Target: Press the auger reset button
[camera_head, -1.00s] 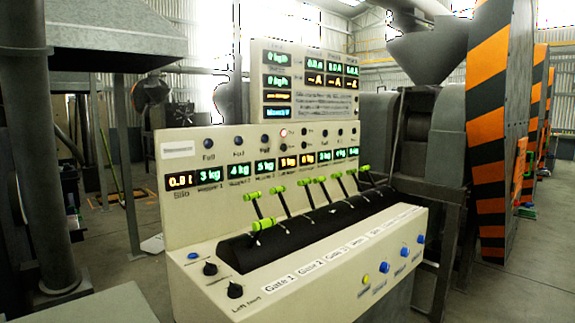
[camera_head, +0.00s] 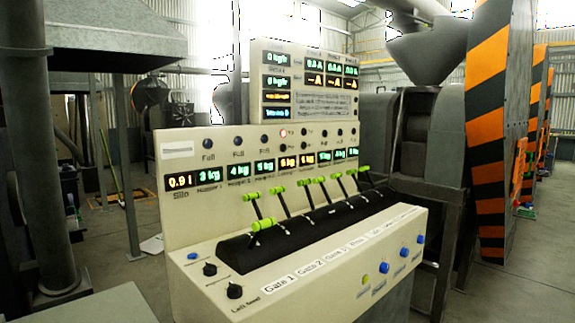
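A cream control panel (camera_head: 215,232) stands in the middle of the head view. Its sloped front carries a yellow button (camera_head: 366,281) and three blue buttons, the lower one (camera_head: 384,267), the middle one (camera_head: 404,252) and the upper one (camera_head: 420,239). Another blue button (camera_head: 192,256) sits at the left end, near two black knobs, the upper (camera_head: 210,269) and the lower (camera_head: 235,291). The small labels are too blurred to tell which button is the auger reset. Neither of my grippers is in view.
Several green-handled levers (camera_head: 263,224) rise from a black strip across the panel. A display board (camera_head: 309,85) stands behind it. An orange-and-black striped machine (camera_head: 487,125) is at right, and a grey column (camera_head: 35,150) at left.

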